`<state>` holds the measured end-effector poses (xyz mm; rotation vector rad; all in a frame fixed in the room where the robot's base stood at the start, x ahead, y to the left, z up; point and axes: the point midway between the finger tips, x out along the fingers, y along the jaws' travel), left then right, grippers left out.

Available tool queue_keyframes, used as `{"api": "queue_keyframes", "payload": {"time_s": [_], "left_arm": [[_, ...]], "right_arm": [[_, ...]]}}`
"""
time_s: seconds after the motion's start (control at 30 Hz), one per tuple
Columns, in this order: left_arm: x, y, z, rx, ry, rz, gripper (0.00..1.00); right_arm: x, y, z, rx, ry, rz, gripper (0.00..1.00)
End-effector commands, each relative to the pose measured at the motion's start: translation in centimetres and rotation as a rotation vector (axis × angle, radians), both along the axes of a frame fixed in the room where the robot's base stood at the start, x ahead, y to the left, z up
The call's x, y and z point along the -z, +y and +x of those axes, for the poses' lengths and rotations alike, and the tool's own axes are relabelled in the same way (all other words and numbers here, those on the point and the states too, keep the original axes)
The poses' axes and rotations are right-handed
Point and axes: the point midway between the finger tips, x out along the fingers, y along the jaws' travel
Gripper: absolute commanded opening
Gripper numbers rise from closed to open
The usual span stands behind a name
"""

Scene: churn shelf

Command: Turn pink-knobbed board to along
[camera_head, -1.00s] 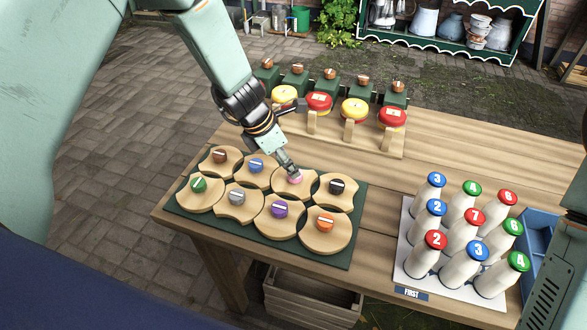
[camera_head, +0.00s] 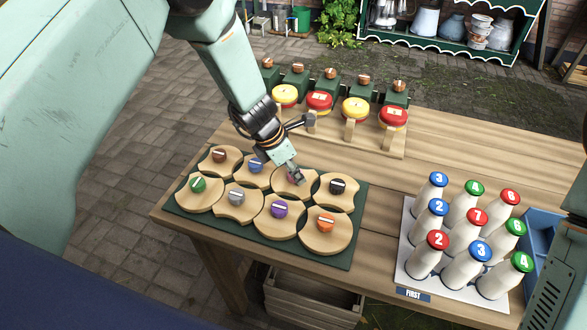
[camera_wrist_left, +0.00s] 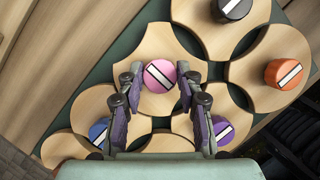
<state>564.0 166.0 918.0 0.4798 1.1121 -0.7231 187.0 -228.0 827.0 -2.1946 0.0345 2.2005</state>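The pink knob (camera_wrist_left: 160,76) has a white stripe that runs diagonally in the left wrist view. It sits on a wooden board with hollowed sides (camera_wrist_left: 152,45), in the back row of the green tray (camera_head: 345,258). The board also shows in the head view (camera_head: 310,187), partly behind my gripper. My left gripper (camera_head: 296,181) is down at this knob. In the left wrist view its fingers (camera_wrist_left: 161,84) are apart, one on each side of the knob, with what look like narrow gaps. Contact is not clear. My right gripper is out of view.
Neighbouring boards sit close around it, with black (camera_head: 337,187), blue (camera_head: 256,166), purple (camera_head: 280,209) and other coloured knobs. A stand with red and yellow discs (camera_head: 319,101) is behind. Numbered bottles (camera_head: 465,240) stand at the right.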

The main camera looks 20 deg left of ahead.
Motion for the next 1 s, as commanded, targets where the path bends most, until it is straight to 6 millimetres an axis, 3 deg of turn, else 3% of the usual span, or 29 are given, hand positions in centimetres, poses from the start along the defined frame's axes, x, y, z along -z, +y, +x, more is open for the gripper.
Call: {"api": "queue_keyframes", "payload": {"time_s": [0.3,0.67,1.0], "left_arm": [[0.0,0.1,0.1,-0.002,-0.003,0.003,0.04],[-0.2,0.1,0.1,0.058,-0.003,0.002,0.03],[-0.2,0.3,0.3,0.316,-0.004,0.001,0.03]], "right_arm": [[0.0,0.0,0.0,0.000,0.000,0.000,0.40],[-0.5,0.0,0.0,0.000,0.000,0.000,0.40],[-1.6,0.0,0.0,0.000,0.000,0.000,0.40]]}}
